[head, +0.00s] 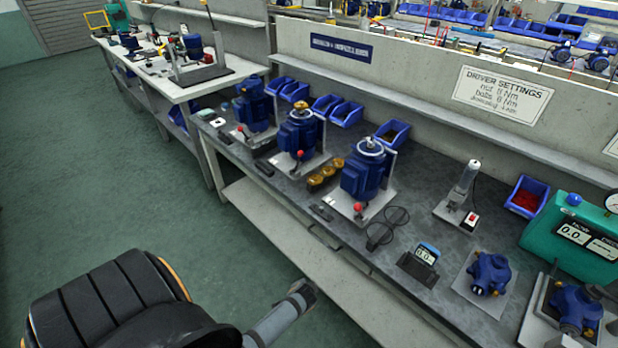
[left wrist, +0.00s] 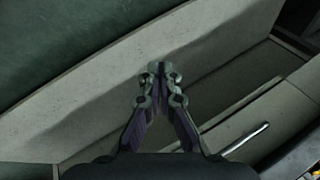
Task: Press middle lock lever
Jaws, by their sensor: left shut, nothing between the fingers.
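Three blue pump motors stand upright on pale base plates along the bench. The middle motor (head: 298,135) has a lever with a red knob (head: 300,155) at its front. The right motor (head: 362,172) has a similar red-knobbed lever (head: 358,208). My left gripper (head: 303,290) is low in front of the bench, well apart from the middle lever. In the left wrist view, the gripper (left wrist: 160,70) is shut and empty, with the bench's lower structure behind it. My right gripper is not in view.
Brass-coloured parts (head: 325,175) lie between the middle and right motors. Dark rings (head: 388,228) and a small display (head: 424,256) lie farther right. Blue bins (head: 345,113) line the back of the bench. Green floor (head: 110,190) is open at the left.

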